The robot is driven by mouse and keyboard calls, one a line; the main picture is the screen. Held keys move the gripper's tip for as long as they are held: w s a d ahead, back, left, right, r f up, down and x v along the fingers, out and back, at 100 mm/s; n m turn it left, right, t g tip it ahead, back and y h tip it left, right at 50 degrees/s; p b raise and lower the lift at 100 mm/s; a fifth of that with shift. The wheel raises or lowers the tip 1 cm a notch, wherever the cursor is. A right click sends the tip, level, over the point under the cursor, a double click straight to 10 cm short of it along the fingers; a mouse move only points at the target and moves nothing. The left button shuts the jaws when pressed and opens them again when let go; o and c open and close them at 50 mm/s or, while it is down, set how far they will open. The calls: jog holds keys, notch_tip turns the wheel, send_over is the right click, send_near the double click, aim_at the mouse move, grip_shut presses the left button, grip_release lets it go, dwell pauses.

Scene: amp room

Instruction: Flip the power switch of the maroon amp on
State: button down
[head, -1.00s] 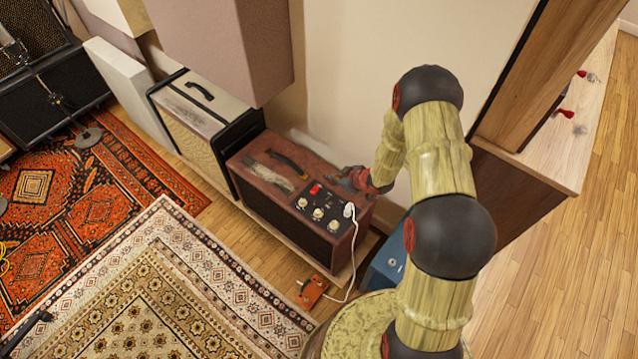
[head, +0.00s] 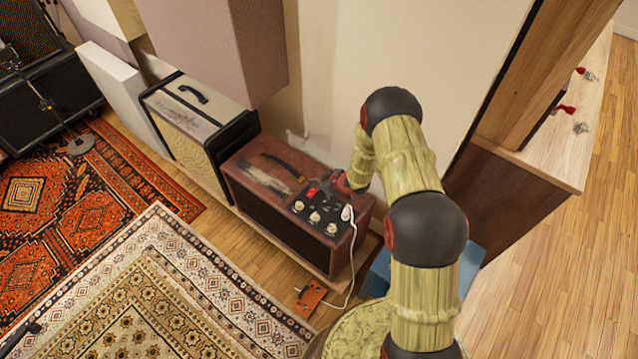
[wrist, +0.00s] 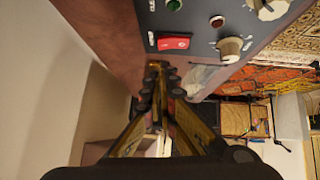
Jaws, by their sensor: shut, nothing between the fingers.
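The maroon amp (head: 290,240) stands against the wall, with a black control panel on its top. Its red power switch (head: 312,192) sits at the panel's back corner. In the wrist view the red switch (wrist: 174,42) shows large on the panel, just beyond the fingertips. Whether it is on or off I cannot tell. My gripper (wrist: 157,68) is shut and empty, its tips pointing at the panel edge beside the switch. In the head view my gripper (head: 327,187) is small, over the back of the amp's top near the switch; contact cannot be made out.
A cream and black amp (head: 190,125) stands left of the maroon one. A white cable (head: 348,213) is plugged into the panel and runs down to an orange pedal (head: 310,298). A blue box (head: 380,268) and a wooden cabinet (head: 510,205) stand to the right. A wall is behind.

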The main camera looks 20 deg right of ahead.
aim_at(316, 190)
notch_tip(316, 190, down, 2)
jog(key=shift+d+f+b, duration=0.1)
jog(key=shift+b, duration=0.2)
jog(key=shift+f, duration=0.15)
jog(key=shift+w+d+f, duration=0.15)
jog(key=shift+d+f, duration=0.05)
jog(key=shift+f, duration=0.15)
jog(key=shift+a+r, duration=0.1)
jog(key=shift+a, duration=0.05)
jog(key=shift+s+a+r, duration=0.2)
jog(key=shift+s+a, duration=0.25)
jog(key=shift+a, duration=0.05)
jog(key=shift+r, duration=0.1)
